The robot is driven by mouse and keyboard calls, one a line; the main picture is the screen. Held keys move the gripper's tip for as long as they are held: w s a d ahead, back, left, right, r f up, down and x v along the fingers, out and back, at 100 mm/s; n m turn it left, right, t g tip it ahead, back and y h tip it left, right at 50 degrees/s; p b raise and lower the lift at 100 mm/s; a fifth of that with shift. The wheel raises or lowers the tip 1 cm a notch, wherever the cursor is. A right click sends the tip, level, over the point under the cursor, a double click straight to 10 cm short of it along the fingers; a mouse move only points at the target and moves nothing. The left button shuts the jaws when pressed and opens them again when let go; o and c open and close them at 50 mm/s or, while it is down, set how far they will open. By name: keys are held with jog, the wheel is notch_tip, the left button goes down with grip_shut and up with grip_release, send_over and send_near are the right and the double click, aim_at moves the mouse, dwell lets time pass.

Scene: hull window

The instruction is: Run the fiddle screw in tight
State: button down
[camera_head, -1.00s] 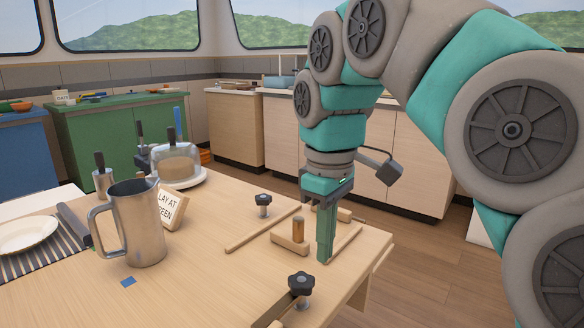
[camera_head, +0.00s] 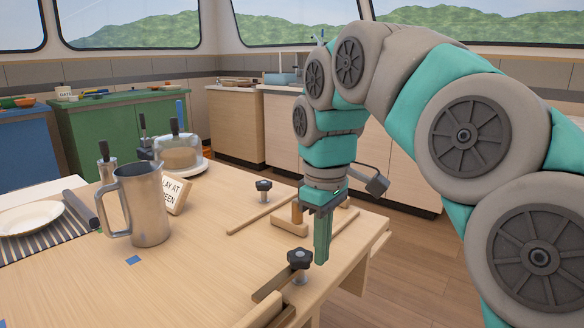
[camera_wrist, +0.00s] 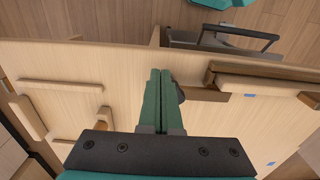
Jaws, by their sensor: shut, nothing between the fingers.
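Two dark lobed screw knobs on metal stems stand at the table. The nearer knob (camera_head: 299,259) is by a brown wooden strip near the front edge; the farther knob (camera_head: 263,186) stands beyond a thin wooden rail. I cannot tell which is the fiddle screw. My gripper (camera_head: 321,262) points down with its fingers together and empty, just right of the nearer knob. In the wrist view the shut fingers (camera_wrist: 159,75) partly hide a dark knob (camera_wrist: 180,93) right beside them. Whether they touch it I cannot tell.
The wooden table (camera_head: 190,270) holds thin rails (camera_head: 262,214), a wooden block with an upright peg (camera_head: 290,228), a steel pitcher (camera_head: 148,208), a small sign (camera_head: 174,195), a domed cake dish (camera_head: 180,152) and a plate (camera_head: 30,218). The table's middle is fairly clear.

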jog(key=shift+a, duration=0.3)
dwell(0.5)
jog(key=shift+s+a+r+p, duration=0.1)
jog(key=shift+s+a+p, duration=0.1)
jog(key=shift+s+p, duration=0.3)
jog(key=shift+s+a+p, duration=0.45)
jog(key=shift+a+p, duration=0.15)
dwell(0.6)
jog(key=shift+s, duration=0.15)
jog(key=shift+s+d, duration=0.15)
jog(key=shift+s, duration=0.05)
jog(key=shift+r, duration=2.9)
